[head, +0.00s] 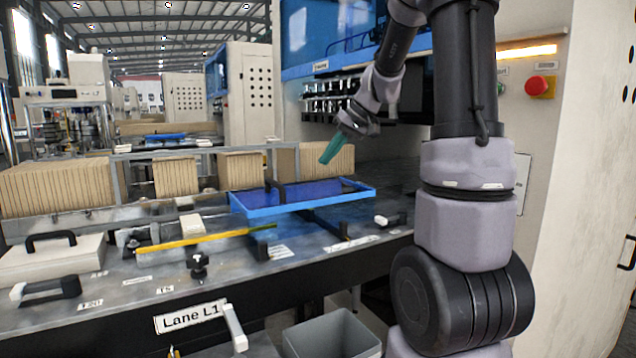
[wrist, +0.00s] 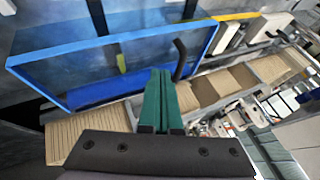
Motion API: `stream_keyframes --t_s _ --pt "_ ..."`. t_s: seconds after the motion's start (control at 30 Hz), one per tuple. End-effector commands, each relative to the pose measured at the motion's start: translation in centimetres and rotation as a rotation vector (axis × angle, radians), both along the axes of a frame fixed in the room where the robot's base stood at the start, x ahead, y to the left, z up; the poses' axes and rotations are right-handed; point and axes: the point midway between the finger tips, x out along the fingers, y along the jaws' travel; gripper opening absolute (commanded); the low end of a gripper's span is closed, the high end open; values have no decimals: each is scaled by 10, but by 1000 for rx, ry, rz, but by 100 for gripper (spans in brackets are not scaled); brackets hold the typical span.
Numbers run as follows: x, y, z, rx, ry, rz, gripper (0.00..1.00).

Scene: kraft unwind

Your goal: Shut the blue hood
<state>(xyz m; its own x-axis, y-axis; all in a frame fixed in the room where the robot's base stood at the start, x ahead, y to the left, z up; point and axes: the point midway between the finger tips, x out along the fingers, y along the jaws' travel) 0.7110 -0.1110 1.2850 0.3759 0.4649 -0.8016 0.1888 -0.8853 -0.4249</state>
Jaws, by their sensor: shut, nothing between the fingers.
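The blue hood (head: 310,206) is a shallow blue frame with a see-through panel on the lane's deck, in the middle of the head view. It looks close to level, and its front edge appears raised above the deck. A black handle (head: 275,193) stands up near its left end. In the wrist view the hood's frame (wrist: 110,40) fills the upper left, with the handle (wrist: 180,60) just right of the fingertips. My gripper (head: 326,159) has teal fingers, shut and empty, pointing down above the hood. In the wrist view the fingertips (wrist: 160,74) overlap the hood's edge; contact cannot be told.
Brown kraft stacks (head: 240,170) stand behind the hood. A yellow bar (head: 205,238) lies left of it. A white box with a black handle (head: 50,255) and a black knob (head: 198,264) are on the deck. A machine with a red button (head: 539,86) stands at right.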

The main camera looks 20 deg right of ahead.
Motion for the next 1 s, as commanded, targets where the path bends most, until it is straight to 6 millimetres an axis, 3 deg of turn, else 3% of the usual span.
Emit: stream_keyframes --t_s 0.27,0.6,0.8,1.0 --pt "13 12 -25 2 1 9 0" --pt "39 46 -83 1 2 8 0" --pt "40 75 -82 -1 -4 8 0" --pt "40 85 -82 -1 -4 6 0"
